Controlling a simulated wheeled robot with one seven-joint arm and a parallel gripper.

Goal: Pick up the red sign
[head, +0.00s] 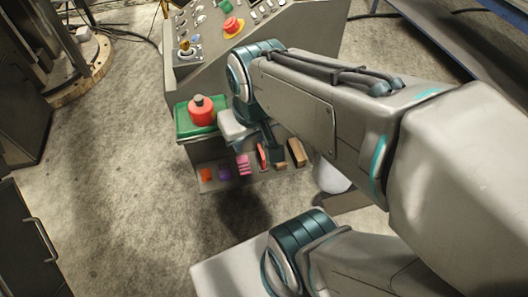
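A small, thin red item (262,158), which looks like the red sign, stands on the lower shelf of the grey control console. It is between a pink striped item and brown blocks. My gripper (268,146) reaches down in front of the console, right above or at the red item. My wrist hides part of this area. I cannot tell whether the fingers touch the red item or how far apart they are.
The lower shelf (215,186) also holds an orange item (206,174), a purple item (224,173), a pink item (244,165) and a brown block (297,152). A red rounded object (202,111) stands on a green tray (183,123) above. Open floor lies left.

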